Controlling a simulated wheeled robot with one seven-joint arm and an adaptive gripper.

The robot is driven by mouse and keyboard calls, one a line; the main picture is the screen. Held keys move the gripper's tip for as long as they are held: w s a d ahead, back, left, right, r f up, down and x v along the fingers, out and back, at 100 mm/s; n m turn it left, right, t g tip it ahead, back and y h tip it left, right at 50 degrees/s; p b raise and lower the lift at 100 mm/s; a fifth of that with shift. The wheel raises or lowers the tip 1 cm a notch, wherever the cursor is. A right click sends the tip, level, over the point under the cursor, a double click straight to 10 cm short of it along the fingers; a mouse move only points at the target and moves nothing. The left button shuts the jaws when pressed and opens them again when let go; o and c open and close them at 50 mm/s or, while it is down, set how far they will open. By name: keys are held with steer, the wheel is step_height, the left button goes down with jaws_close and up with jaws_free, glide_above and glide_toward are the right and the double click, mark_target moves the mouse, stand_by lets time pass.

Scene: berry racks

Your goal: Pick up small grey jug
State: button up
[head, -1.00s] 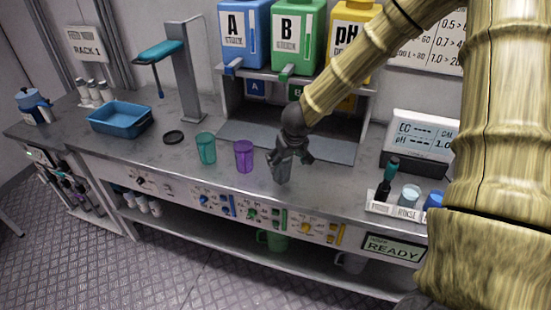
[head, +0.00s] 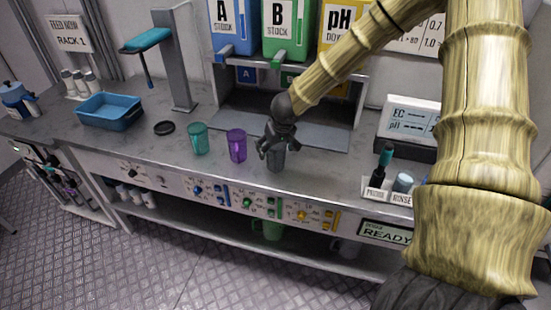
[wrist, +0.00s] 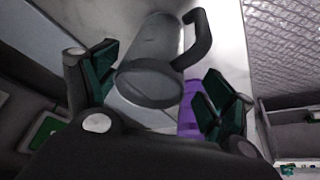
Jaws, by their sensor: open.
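The small grey jug (head: 277,160) stands upright on the counter, to the right of a purple cup. In the wrist view the grey jug (wrist: 150,62), with a dark handle, lies between the two finger pads. My gripper (head: 271,148) is open, directly at the jug in the head view and partly hiding its upper part. In the wrist view my gripper (wrist: 160,85) has its fingers spread on either side of the jug, with no grip visible. Whether a pad touches the jug I cannot tell.
A purple cup (head: 237,146) stands close to the left, with a teal cup (head: 198,139) beyond it. A black disc (head: 164,128) and blue tray (head: 108,112) lie farther left. A rinse holder (head: 388,190) is to the right. The dosing bay stands behind.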

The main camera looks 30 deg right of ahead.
steer(key=shift+w+d+f, duration=0.25)
steer(key=shift+w+f, duration=0.05)
steer(key=shift+f, duration=0.3)
steer(key=shift+w+d+f, duration=0.25)
steer(key=shift+w+f, duration=0.05)
steer(key=shift+f, duration=0.25)
steer(key=shift+p+x, duration=0.3)
steer(key=shift+x, duration=0.75)
steer(key=c, duration=1)
steer(key=shift+c, duration=0.2)
